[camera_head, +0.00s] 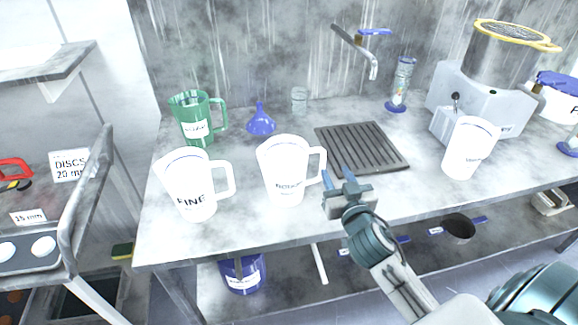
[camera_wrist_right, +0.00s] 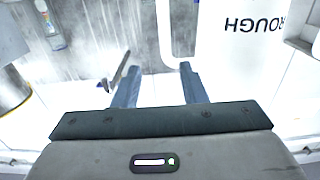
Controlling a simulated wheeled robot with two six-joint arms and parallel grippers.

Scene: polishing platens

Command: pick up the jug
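Three white jugs with handles or labels stand on the speckled worktop. The left one (camera_head: 195,190) reads "FINE". The middle jug (camera_head: 285,172) has its handle towards the right, and its label is too small to read in the head view. Another white jug (camera_head: 468,150) stands at the right. A green jug (camera_head: 192,118) stands at the back left. My right gripper (camera_head: 340,180) is open and empty, just right of the middle jug's handle. In the right wrist view a white jug labelled "ROUGH" (camera_wrist_right: 240,50) shows upside down, its handle close to one fingertip. My left gripper is out of view.
A dark drain grate (camera_head: 361,147) lies behind my right gripper, with a tap (camera_head: 372,65) above. A blue funnel (camera_head: 261,122) and a clear beaker (camera_head: 299,99) stand at the back. A grey machine (camera_head: 487,90) fills the back right. The worktop's front edge runs below the jugs.

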